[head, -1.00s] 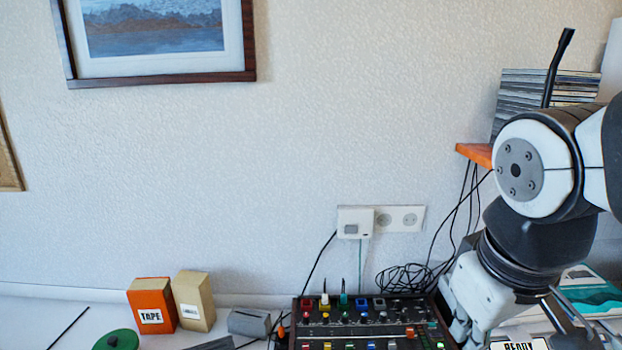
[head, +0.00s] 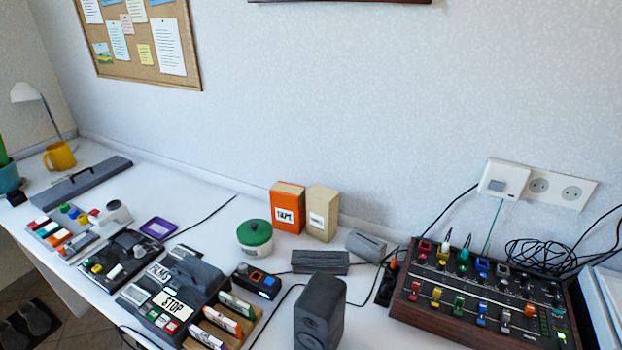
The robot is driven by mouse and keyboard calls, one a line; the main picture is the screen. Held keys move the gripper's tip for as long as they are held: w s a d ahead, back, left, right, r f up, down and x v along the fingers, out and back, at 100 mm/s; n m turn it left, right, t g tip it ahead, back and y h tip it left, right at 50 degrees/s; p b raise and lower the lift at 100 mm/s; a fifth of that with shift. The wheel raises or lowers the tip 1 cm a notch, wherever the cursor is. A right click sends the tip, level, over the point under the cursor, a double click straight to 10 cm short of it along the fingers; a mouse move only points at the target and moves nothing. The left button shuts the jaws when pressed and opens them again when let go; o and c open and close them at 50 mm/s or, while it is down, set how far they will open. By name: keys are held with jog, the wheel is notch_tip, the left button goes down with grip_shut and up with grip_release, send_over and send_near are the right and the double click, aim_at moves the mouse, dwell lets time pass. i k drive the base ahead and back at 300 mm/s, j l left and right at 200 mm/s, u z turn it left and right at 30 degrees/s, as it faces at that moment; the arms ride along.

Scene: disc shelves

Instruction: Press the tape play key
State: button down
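No key labelled as tape play can be read in the head view. A dark device (head: 205,271) at the lower middle carries white labels, one reading "STOP" (head: 174,305) and one seeming to read "FILMS" (head: 159,272). Small white, green and red keys (head: 162,320) sit at its front edge; their markings are too small to read. A flat dark unit (head: 124,252) with small coloured buttons lies to its left. An orange box marked "TAPE" (head: 287,207) stands at the back. My gripper is out of view.
A mixer (head: 480,300) with coloured knobs stands at right. A black speaker (head: 319,312), a green-lidded pot (head: 255,237), a small box with orange and blue keys (head: 256,281), and several cases (head: 222,318) crowd the middle. Free white desk (head: 208,190) shows at back left.

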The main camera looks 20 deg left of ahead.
aim_at(154, 314)
jog(key=u, duration=1.9)
